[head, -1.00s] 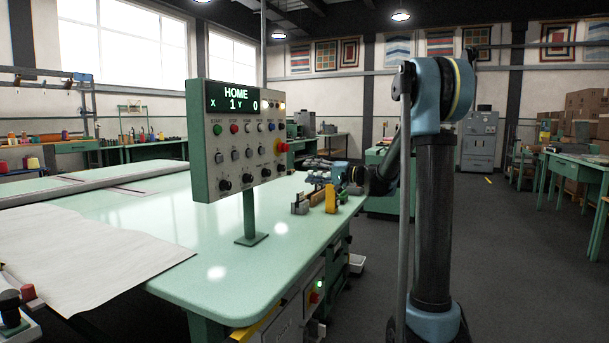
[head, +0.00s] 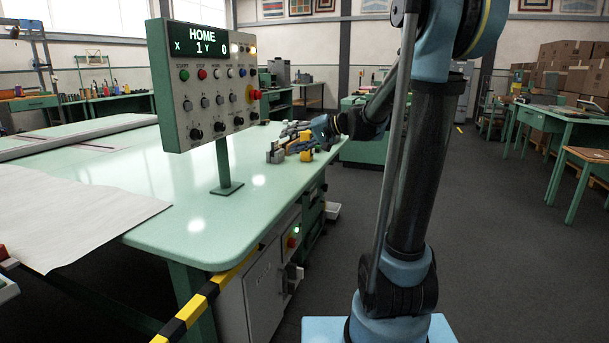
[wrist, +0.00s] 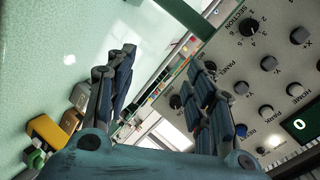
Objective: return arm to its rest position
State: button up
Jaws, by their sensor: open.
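My gripper (head: 292,134) hangs at the end of my bent arm, over the far right end of the green table (head: 208,231). In the wrist view its two dark padded fingers (wrist: 160,62) stand apart with nothing between them. The grey control panel (head: 216,90) stands on a post to the left of my gripper, its screen reading HOME, X 1, Y 0. In the wrist view the panel's knobs and buttons (wrist: 262,70) fill the right side, beyond the right finger. I cannot tell the gap between them.
Grey blocks (head: 275,153) and a yellow piece (head: 306,156) are on the table near my gripper; the yellow piece also shows in the wrist view (wrist: 45,132). A striped bar (head: 195,308) is at the lower front.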

jog(key=s+d+f+h, duration=0.4)
jog(key=s+d+f, duration=0.3)
jog(key=s, duration=0.4)
jog(key=s+d+f+g+h, duration=0.1)
jog(key=s+d+f+h, duration=0.3)
jog(key=s+d+f, duration=0.4)
jog(key=s+d+f+g+h, duration=0.1)
jog(key=s+d+f+h, duration=0.4)
jog(key=s, duration=0.8)
jog(key=d+f, duration=0.3)
jog(key=shift+s+d+f, duration=0.25)
jog(key=shift+s+f, duration=0.05)
jog(key=shift+w+f, duration=0.2)
jog(key=shift+w, duration=0.25)
jog(key=c, duration=0.4)
jog(key=shift+a, duration=0.15)
